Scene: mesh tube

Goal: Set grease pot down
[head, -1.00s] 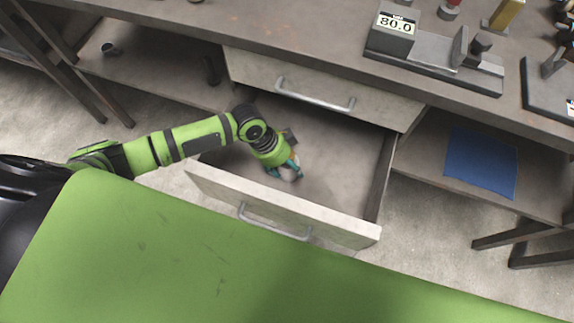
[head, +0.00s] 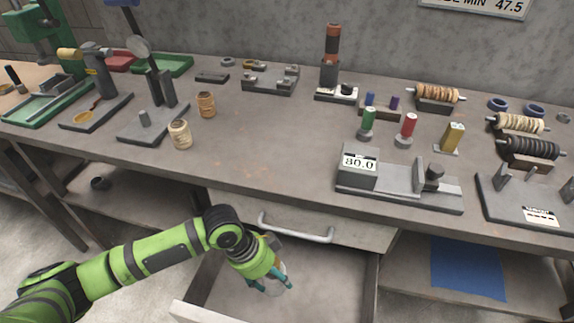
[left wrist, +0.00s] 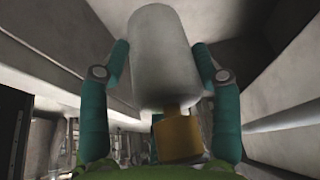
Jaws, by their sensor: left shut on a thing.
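The grease pot (left wrist: 160,55) is a pale grey cylinder with a brass-yellow part at its lower end in the left wrist view. My left gripper (head: 277,282) has its teal fingers closed on both sides of the pot. In the head view the gripper points down into the open lower drawer (head: 230,285), and the pot is mostly hidden by the fingers. I cannot tell whether the pot touches the drawer floor. My right gripper is not in view.
The workbench (head: 270,165) stands above the drawer. A blue mat (head: 467,268) lies on the lower shelf at right.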

